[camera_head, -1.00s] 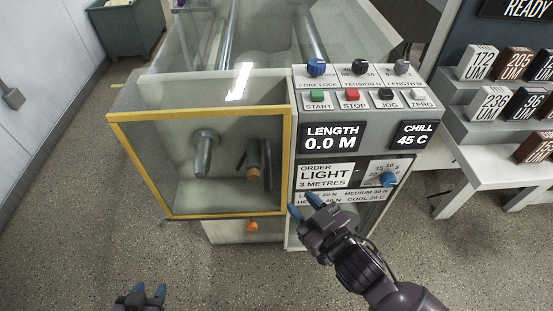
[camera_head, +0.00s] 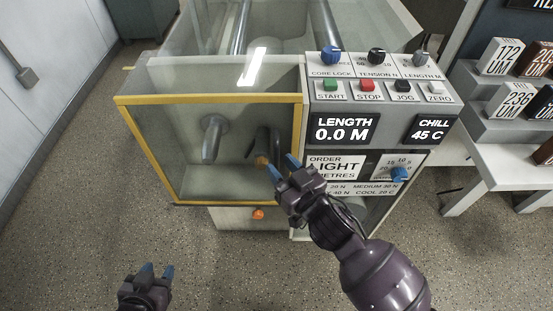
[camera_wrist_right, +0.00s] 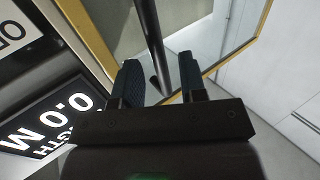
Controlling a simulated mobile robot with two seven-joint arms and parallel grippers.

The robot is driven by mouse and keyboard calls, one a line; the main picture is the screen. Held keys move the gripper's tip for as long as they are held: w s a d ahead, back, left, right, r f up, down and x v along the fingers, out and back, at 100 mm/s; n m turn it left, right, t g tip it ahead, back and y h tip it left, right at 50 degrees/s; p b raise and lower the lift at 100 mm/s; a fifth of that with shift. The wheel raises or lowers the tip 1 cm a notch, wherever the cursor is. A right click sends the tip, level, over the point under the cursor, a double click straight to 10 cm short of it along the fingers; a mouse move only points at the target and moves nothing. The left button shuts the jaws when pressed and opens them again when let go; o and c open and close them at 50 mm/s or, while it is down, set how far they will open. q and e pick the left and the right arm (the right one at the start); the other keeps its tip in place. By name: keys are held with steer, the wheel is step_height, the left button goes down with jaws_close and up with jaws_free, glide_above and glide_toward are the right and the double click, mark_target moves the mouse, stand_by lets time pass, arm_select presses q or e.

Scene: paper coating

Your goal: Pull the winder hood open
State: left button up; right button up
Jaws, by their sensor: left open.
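The winder hood (camera_head: 212,98) is a clear cover with a yellow frame, sitting down over the left front of the machine. A grey spindle and a brown-ended core (camera_head: 262,160) show through it. A dark bar (camera_head: 277,143) stands near the hood's right side. My right gripper (camera_head: 282,166) is in front of the hood's lower right part, fingers apart. In the right wrist view, the dark bar (camera_wrist_right: 150,35) appears between the open fingers (camera_wrist_right: 160,72); contact cannot be told. The yellow frame (camera_wrist_right: 90,35) passes behind them. My left gripper (camera_head: 156,271) is open and empty, low at left.
The control panel (camera_head: 375,90) with knobs, buttons and displays is right of the hood. A white bench (camera_head: 500,170) with labelled boxes stands at right. The floor (camera_head: 80,220) at left is clear.

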steer(key=shift+x, duration=1.2)
jaws_close()
